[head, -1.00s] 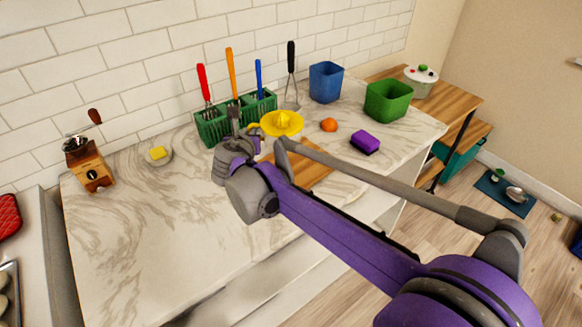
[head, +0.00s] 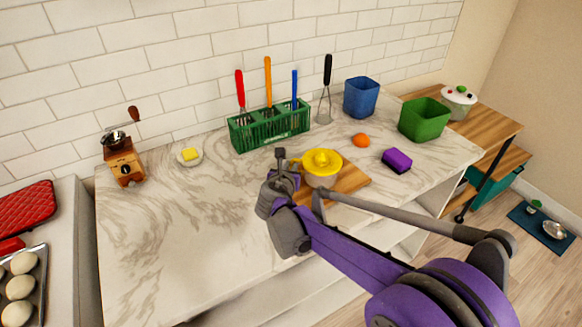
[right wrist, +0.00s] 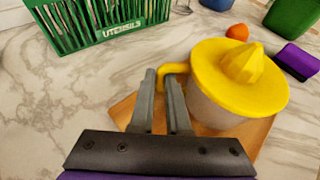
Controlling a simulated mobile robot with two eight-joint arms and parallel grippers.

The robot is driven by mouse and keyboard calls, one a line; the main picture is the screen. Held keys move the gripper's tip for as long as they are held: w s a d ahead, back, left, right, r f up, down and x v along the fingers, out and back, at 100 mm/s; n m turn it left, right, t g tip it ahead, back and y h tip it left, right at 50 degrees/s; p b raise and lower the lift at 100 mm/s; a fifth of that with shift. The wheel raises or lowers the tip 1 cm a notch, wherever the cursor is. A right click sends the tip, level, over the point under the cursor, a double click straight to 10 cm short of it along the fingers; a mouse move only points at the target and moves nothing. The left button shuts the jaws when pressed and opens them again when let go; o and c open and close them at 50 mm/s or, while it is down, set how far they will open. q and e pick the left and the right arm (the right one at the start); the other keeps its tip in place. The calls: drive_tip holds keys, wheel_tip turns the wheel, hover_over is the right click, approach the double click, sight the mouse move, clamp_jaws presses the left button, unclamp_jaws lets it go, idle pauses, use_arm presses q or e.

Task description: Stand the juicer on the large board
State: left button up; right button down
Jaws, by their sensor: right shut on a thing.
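The juicer (head: 321,165) has a yellow top with a reamer cone and a pale body. My right gripper (head: 286,160) is shut on its yellow handle, at the juicer's left side. In the right wrist view the fingers (right wrist: 168,82) close on the handle, and the juicer (right wrist: 237,82) looks upright. It is over the wooden board (head: 352,184), which also shows in the right wrist view (right wrist: 123,110). I cannot tell whether its base touches the board. My arm hides part of the board. My left gripper is not in view.
A green utensil rack (head: 270,127) stands behind the board. An orange (head: 361,140), a purple sponge (head: 397,161), a blue bin (head: 361,97) and a green bin (head: 425,119) are to the right.

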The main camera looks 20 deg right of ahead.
drive_tip(key=c, duration=1.3)
unclamp_jaws()
drive_tip(key=shift+f, duration=0.15)
drive_tip(key=o, duration=0.4)
drive_tip(key=shift+r, duration=0.3)
drive_tip(key=v, duration=1.2)
drive_tip(key=shift+f, duration=0.2)
drive_tip(key=shift+s, duration=0.1)
